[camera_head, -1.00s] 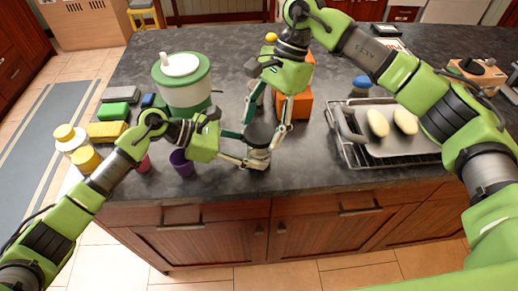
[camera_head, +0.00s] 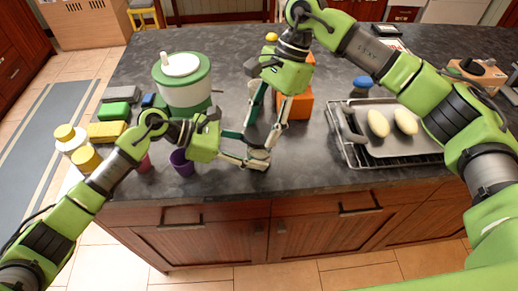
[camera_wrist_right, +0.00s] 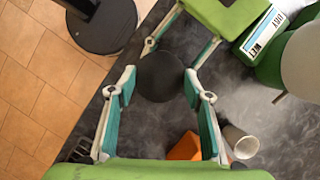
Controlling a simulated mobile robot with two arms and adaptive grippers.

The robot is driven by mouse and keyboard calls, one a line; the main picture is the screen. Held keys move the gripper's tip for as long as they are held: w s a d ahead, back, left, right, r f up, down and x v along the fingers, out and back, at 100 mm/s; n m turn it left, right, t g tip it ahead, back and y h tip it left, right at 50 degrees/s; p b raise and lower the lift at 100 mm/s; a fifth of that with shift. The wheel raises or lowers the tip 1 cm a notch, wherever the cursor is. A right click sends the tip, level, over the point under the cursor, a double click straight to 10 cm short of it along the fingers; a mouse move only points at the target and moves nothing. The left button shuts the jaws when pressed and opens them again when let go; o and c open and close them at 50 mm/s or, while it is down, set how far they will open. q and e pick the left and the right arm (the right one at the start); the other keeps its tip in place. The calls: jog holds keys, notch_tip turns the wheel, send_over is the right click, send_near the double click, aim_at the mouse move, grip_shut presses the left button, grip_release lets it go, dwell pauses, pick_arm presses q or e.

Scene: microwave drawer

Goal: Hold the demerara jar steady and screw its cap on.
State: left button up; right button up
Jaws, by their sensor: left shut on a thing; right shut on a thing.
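The demerara jar (camera_head: 258,155) stands near the front edge of the counter, mostly hidden by fingers. My left gripper (camera_head: 255,161) reaches in from the left, low, and is shut on the jar's body. The dark round cap (camera_wrist_right: 160,77) is at the top of the jar, seen from above in the right wrist view. My right gripper (camera_wrist_right: 160,84) comes from above, shut on the cap with one finger on each side; its fingers also show in the head view (camera_head: 259,138). The cap's thread is hidden, so I cannot tell how tightly it sits.
A green and white dispenser (camera_head: 183,88) stands behind my left gripper. A purple cup (camera_head: 182,164) is close to its wrist. An orange box (camera_head: 298,105) stands behind the jar. A tray (camera_head: 421,148) with two pale oval items lies on a rack to the right.

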jog(key=m+t, duration=0.1)
jog(key=m, duration=0.1)
jog(key=m+t, duration=0.1)
jog(key=m, duration=0.2)
jog(key=shift+d, duration=0.1)
jog(key=m+t, duration=0.1)
jog(key=m, duration=0.2)
jog(key=m+t, duration=0.1)
jog(key=m, duration=0.3)
jog(key=shift+w+t, duration=0.1)
jog(key=shift+t, duration=0.2)
jog(key=m+t+h, duration=0.1)
jog(key=m, duration=0.3)
jog(key=shift+w, duration=0.1)
jog(key=shift+d, duration=0.1)
jog(key=o, duration=1.1)
jog(key=shift+o, duration=0.2)
